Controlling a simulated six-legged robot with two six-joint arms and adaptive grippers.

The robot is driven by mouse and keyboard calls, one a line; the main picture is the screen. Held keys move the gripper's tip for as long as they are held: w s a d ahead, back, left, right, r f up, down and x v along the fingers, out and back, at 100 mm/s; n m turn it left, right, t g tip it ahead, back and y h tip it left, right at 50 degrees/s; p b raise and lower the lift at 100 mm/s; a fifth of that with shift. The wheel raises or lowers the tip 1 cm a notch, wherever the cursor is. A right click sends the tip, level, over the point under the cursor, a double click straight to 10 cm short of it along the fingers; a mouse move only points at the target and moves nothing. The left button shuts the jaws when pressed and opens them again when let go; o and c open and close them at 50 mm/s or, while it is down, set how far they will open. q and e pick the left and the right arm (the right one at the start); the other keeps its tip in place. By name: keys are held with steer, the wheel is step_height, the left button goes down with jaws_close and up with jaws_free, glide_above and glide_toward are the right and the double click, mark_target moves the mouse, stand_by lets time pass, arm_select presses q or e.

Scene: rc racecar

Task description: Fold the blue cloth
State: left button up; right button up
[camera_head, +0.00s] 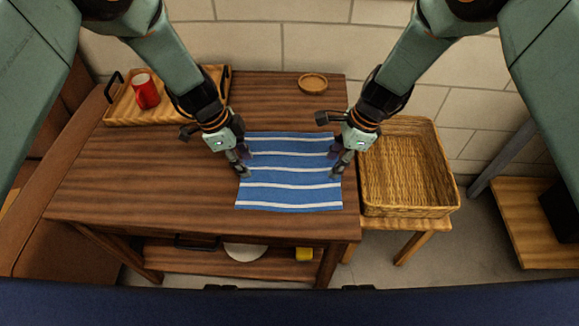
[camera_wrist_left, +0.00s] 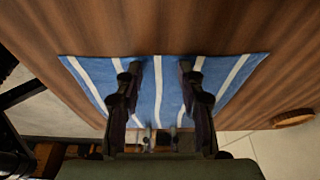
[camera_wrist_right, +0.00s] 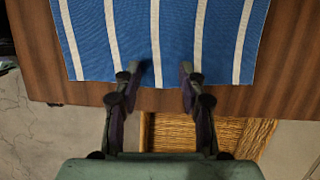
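The blue cloth (camera_head: 289,190) with white stripes lies flat and spread out on the brown wooden table (camera_head: 150,180), near its right edge. My left gripper (camera_head: 243,172) is over the cloth's left edge, and my right gripper (camera_head: 338,172) is over its right edge. In the left wrist view the two fingers (camera_wrist_left: 158,72) are apart, with the cloth (camera_wrist_left: 170,90) below them. In the right wrist view the fingers (camera_wrist_right: 158,75) are also apart above the cloth's edge (camera_wrist_right: 180,30). Neither gripper holds cloth. Whether the fingertips touch it, I cannot tell.
A wicker basket (camera_head: 452,190) stands on a stool to the right. A wooden tray (camera_head: 118,113) with a red cup (camera_head: 146,92) is at the back left. A small round wooden dish (camera_head: 312,83) is at the back. The table's middle left is clear.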

arm_select(q)
steer(key=shift+s+f, duration=0.1)
steer(key=shift+s, duration=0.1)
jaws_close()
arm_select(e)
steer(key=shift+s+f, duration=0.15)
steer(key=shift+f, duration=0.05)
jaws_close()
steer(key=shift+s, duration=0.1)
stand_by(0.4)
steer(key=shift+r, duration=0.1)
